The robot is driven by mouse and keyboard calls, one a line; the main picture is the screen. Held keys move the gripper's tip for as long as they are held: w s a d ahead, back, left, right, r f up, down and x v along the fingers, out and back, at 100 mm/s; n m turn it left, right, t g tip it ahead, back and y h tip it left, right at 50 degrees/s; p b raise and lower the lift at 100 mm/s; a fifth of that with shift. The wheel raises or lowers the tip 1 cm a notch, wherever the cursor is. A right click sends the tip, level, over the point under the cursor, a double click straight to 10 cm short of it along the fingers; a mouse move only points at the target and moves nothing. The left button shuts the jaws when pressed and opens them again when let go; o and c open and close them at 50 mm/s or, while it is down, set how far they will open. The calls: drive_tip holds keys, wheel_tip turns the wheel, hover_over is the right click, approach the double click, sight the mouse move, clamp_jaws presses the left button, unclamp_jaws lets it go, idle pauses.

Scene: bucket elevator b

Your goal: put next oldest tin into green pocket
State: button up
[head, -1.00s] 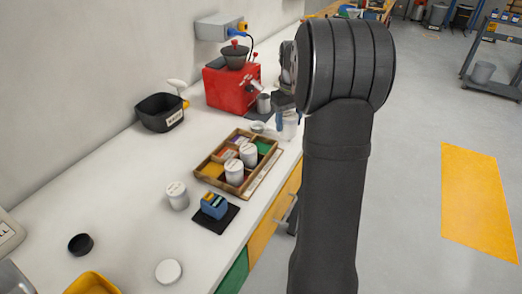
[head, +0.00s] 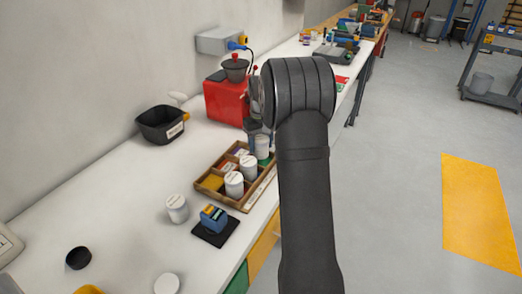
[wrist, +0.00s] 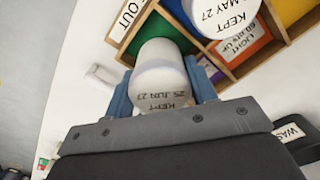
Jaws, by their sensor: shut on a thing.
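My gripper (wrist: 165,95) is shut on a white tin (wrist: 162,72) whose label reads KEPT 25 JUN 23, upside down in the wrist view. The tin is also seen in the head view (head: 262,147), at the far right end of the wooden tray (head: 214,196). The green pocket (wrist: 148,30) shows just beyond and around the tin in the wrist view. Whether the tin's base touches the pocket floor is hidden. Two white tins, a nearer one (head: 234,185) and a farther one (head: 248,167), stand in other pockets. Another white tin (head: 176,208) stands on the counter.
A blue block-like object (head: 214,217) sits on a black pad near the tray. The red machine (head: 226,101) stands behind the tray and a black bin (head: 161,125) stands to its left. A dark round lid (head: 78,258) lies at left. Counter between is clear.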

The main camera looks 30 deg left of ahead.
sight(261, 150)
drive_tip(key=shift+f, duration=1.5)
drive_tip(key=shift+f, duration=0.1)
drive_tip(key=o, duration=1)
drive_tip(key=shift+o, duration=0.2)
wheel_tip(261, 150, up, 12)
drive_tip(key=shift+r, duration=0.1)
drive_tip(key=shift+f, duration=4.1)
